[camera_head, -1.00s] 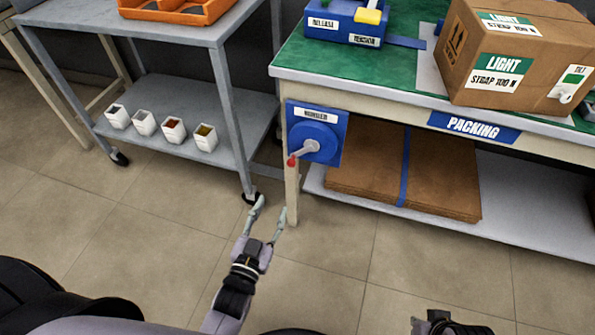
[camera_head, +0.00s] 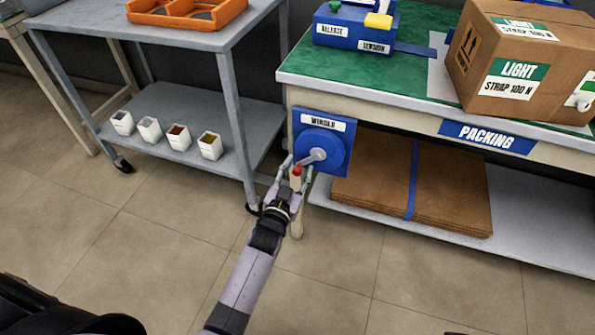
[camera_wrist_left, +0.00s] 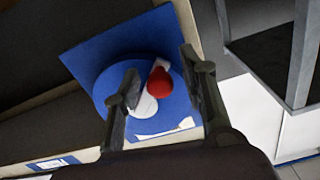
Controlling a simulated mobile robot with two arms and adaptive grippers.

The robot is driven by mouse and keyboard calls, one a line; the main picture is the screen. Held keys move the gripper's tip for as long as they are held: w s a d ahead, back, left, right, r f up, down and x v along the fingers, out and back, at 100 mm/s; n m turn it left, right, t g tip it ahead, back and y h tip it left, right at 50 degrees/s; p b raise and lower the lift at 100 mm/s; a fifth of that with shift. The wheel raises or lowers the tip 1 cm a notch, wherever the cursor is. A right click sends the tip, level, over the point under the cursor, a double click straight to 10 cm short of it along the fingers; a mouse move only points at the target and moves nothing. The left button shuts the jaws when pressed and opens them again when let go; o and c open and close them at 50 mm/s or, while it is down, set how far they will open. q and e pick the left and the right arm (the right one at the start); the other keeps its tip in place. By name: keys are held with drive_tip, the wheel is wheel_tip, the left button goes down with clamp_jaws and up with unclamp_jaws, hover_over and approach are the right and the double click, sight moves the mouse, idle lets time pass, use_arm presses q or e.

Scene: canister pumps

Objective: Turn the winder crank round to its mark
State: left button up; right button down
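The blue winder (camera_head: 321,146) is fixed to the front left end of the packing bench, with a label plate above its round disc. Its grey crank arm (camera_head: 311,158) points down and left from the hub and ends in a red knob (camera_head: 296,171). My left gripper (camera_head: 296,170) is open, with one finger on each side of the red knob. In the left wrist view the knob (camera_wrist_left: 159,82) lies between the two spread fingers, with gaps seen beside it. I cannot make out the mark. My right gripper is not in view.
The packing bench (camera_head: 360,79) holds a blue strapping tool (camera_head: 350,28) and a cardboard box (camera_head: 525,60). Flat cardboard (camera_head: 450,195) lies on its lower shelf. A grey cart (camera_head: 185,85) with several small white cups stands to the left. Floor in front is clear.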

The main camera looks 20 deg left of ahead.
use_arm(q)
drive_tip(key=shift+w, duration=0.1)
drive_tip(key=shift+c, duration=0.5)
clamp_jaws()
drive_tip(key=shift+r, duration=0.1)
